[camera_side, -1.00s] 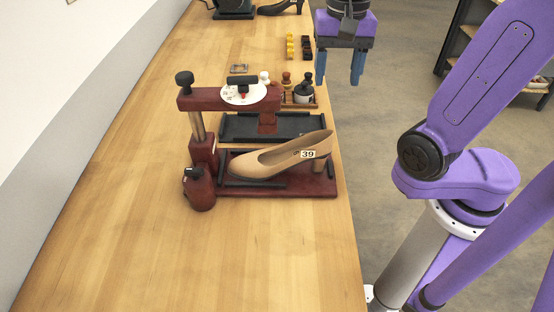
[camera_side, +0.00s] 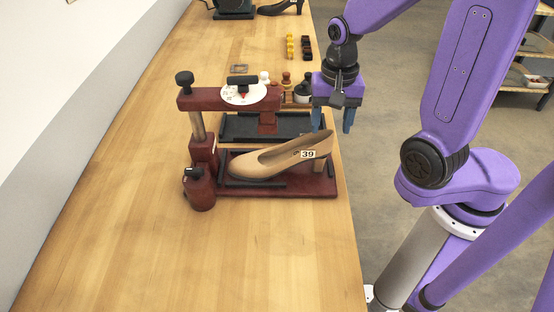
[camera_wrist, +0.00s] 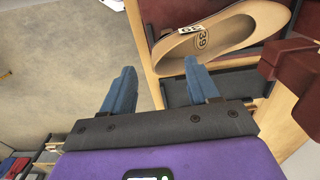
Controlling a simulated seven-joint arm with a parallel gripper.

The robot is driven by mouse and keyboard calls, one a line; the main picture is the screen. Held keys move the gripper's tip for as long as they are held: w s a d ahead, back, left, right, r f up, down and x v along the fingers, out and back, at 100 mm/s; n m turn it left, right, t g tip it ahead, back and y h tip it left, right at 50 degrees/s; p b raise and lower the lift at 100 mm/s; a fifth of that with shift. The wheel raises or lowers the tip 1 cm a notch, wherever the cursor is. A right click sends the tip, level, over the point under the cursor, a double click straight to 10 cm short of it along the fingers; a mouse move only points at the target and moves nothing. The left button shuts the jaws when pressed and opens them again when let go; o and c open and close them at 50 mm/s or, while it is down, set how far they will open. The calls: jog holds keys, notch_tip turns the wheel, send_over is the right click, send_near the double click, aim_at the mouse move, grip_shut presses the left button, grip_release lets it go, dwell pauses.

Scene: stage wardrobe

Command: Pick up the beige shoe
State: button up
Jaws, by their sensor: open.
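The beige shoe (camera_side: 281,160) is a heeled pump with a "39" label on its side. In the wrist view the shoe (camera_wrist: 222,35) is at the upper right, beyond the fingertips. My gripper (camera_side: 332,122) is open and empty, behind and to the right of the shoe's heel end in the side view. Its two blue fingers (camera_wrist: 158,72) also show apart in the wrist view, with nothing between them.
The dark red stand (camera_side: 230,98) has an arm and a white dial reaching over the bench behind the shoe. A black tray (camera_side: 240,127) lies behind the shoe. Small stamps (camera_side: 286,80) stand further back. The wooden bench (camera_side: 270,260) is clear in front.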

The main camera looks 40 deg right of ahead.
aim_at(327, 139)
jog(key=shift+w+f, duration=0.1)
jog(key=shift+f, duration=2.55)
grip_shut()
